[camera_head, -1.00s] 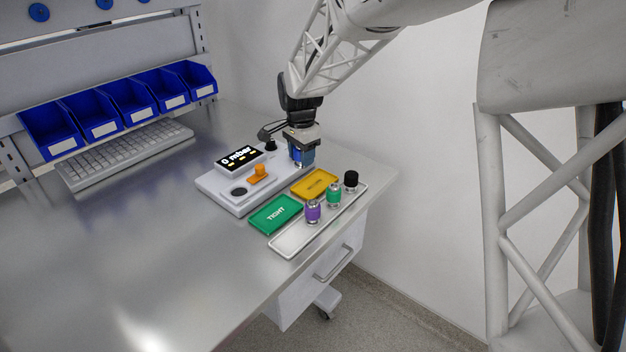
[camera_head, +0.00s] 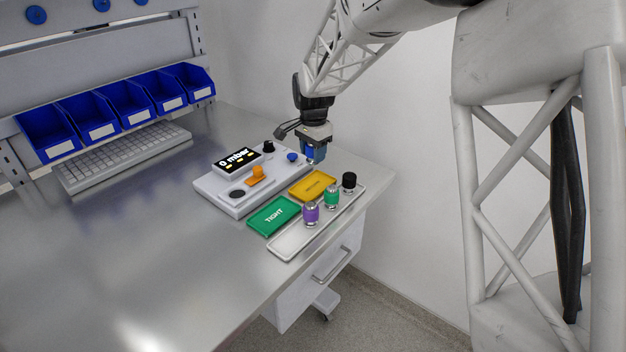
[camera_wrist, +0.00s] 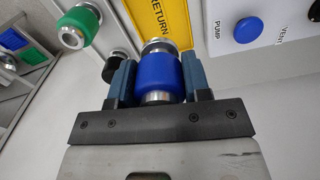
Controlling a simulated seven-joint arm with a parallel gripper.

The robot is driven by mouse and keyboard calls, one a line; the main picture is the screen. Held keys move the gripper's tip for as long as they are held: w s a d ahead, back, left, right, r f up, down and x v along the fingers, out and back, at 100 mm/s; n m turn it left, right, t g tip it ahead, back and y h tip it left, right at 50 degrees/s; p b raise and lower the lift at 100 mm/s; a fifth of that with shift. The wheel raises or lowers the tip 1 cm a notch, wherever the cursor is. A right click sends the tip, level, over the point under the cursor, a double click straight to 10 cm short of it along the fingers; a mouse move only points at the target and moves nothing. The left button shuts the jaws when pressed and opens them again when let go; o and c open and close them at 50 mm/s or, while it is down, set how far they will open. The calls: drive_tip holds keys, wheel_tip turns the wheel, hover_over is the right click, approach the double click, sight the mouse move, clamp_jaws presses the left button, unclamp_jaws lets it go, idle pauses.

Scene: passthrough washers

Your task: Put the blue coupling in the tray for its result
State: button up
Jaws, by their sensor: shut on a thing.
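My gripper (camera_head: 316,158) is shut on the blue coupling (camera_wrist: 160,73), which has metal ends and sits between the two fingers in the wrist view. In the head view the gripper is above the right end of the test station, and the fingers largely hide the coupling. The green tray (camera_head: 257,224), marked TIGHT, lies in front of the station. The yellow tray (camera_head: 312,186) lies behind it, nearer my gripper; in the wrist view its label reads RETURN (camera_wrist: 157,14). Both trays look empty. The station's display (camera_head: 237,161) reads 0 mbar.
A pale tray (camera_head: 285,247) at the table's right edge holds purple (camera_head: 311,212), green (camera_head: 331,196) and black (camera_head: 349,181) couplings. The station has an orange part (camera_head: 257,174) and a blue PUMP button (camera_head: 292,157). Blue bins and a keyboard stand at the back left.

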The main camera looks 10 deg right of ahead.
sight(313, 165)
drive_tip(key=shift+f, duration=2.4)
drive_tip(key=shift+f, duration=1.85)
drive_tip(key=shift+f, duration=0.15)
drive_tip(key=o, duration=1)
wheel_tip(313, 165, up, 12)
drive_tip(key=shift+r, duration=0.1)
